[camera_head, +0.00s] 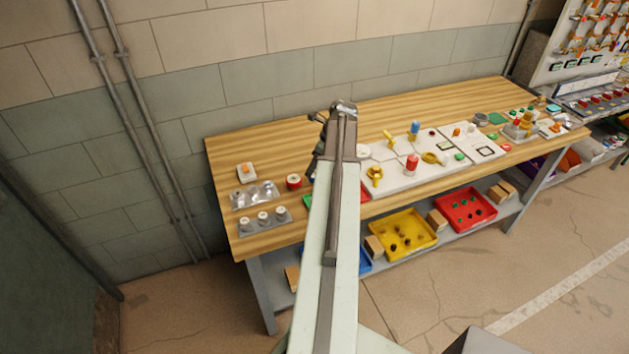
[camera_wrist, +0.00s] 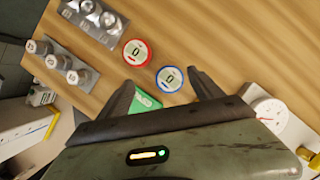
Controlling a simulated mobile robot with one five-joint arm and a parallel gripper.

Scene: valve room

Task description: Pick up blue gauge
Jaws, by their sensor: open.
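The blue gauge (camera_wrist: 170,80) lies on the wooden table in the wrist view, a round white face with a blue rim. My gripper (camera_wrist: 160,76) is open, with a dark finger on each side of the gauge's place in the picture. Nothing is held between the fingers. How far above the gauge the fingers are is hard to tell. In the head view my gripper (camera_head: 317,148) is over the table, partly behind my arm, and the blue gauge is hidden.
A red-rimmed gauge (camera_wrist: 137,52) sits close beside the blue one; it also shows in the head view (camera_head: 293,182). A white panel with a dial (camera_wrist: 270,110) is at right. Metal parts (camera_head: 262,218) stand left on the table.

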